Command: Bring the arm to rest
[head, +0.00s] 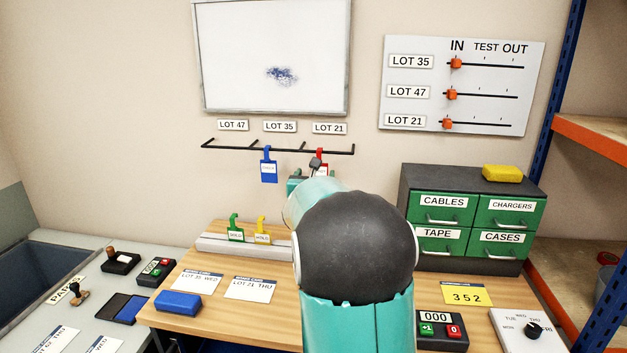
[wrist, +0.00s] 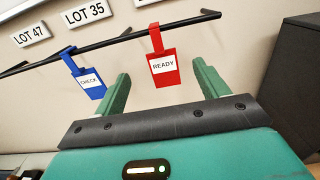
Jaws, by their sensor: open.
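My gripper (wrist: 162,82) is open, with its two green fingers well apart in the wrist view. A red READY tag (wrist: 164,70) hangs from the black rail (wrist: 110,42) and shows between the fingers; neither finger appears to touch it. A blue CHECK tag (wrist: 91,82) hangs on the rail to the left of the left finger. In the head view my arm (head: 357,245) reaches up over the desk towards the rail. It hides most of the gripper and part of the red tag (head: 321,169).
The wooden desk (head: 235,318) holds a rack (head: 215,243) with green and yellow tags, cards and a blue block (head: 178,302). A drawer cabinet (head: 470,262) stands right of my arm. A shelf unit (head: 575,135) is at the far right.

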